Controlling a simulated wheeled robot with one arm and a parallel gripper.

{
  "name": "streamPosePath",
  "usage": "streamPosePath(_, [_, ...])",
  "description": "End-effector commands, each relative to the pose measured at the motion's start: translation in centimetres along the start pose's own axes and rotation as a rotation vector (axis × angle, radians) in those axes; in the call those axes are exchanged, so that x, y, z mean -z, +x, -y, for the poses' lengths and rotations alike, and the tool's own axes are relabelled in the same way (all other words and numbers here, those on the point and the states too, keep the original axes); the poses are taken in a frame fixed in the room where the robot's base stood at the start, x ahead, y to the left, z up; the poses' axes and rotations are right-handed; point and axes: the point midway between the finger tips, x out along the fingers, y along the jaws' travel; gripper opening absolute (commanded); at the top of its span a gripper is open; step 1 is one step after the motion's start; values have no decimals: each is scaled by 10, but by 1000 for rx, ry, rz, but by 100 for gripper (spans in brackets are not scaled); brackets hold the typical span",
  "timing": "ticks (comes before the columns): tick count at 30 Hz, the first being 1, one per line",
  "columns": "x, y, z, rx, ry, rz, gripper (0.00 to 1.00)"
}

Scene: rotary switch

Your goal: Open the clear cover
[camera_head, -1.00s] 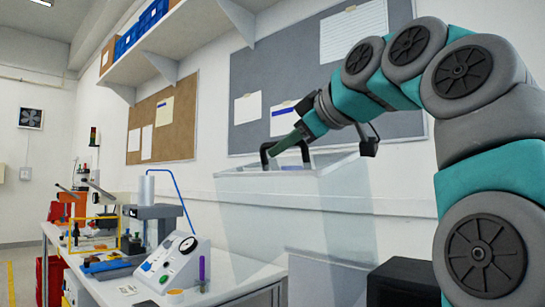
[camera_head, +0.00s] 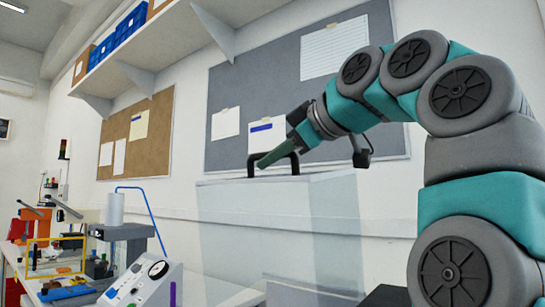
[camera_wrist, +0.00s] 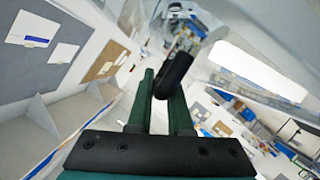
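The clear cover (camera_head: 285,225) is a tall see-through box in the middle of the head view, with a pale top edge. A black arched handle (camera_head: 290,158) stands on its top. My gripper (camera_head: 265,157), with green fingers, reaches in from the right at the handle. In the wrist view the black handle (camera_wrist: 175,76) lies across the fingertips (camera_wrist: 160,85), and the gap between the fingers is narrow, about the handle's width. The gripper looks shut on the handle. The handle hides part of one finger. The rotary switch cannot be made out.
A workbench on the left carries a grey-white box with a dial (camera_head: 148,285), a grey press-like device (camera_head: 122,240) and a yellow frame (camera_head: 55,255). A shelf (camera_head: 150,50) and a pinboard (camera_head: 240,130) are on the wall behind. Open air surrounds the cover's top.

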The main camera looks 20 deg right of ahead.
Motion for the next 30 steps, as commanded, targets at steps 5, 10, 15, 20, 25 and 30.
streamPosePath(5, [0, 0, 0, 2, -1, 0, 37])
streamPosePath(10, [0, 0, 0, 1, -1, 0, 47])
streamPosePath(15, [0, 0, 0, 1, 0, 0, 47])
streamPosePath(20, [0, -2, 0, -1, 0, -2, 47])
streamPosePath(25, [0, -8, 0, 0, -1, -1, 47])
streamPosePath(30, [-7, -36, 5, -2, 0, -4, 47])
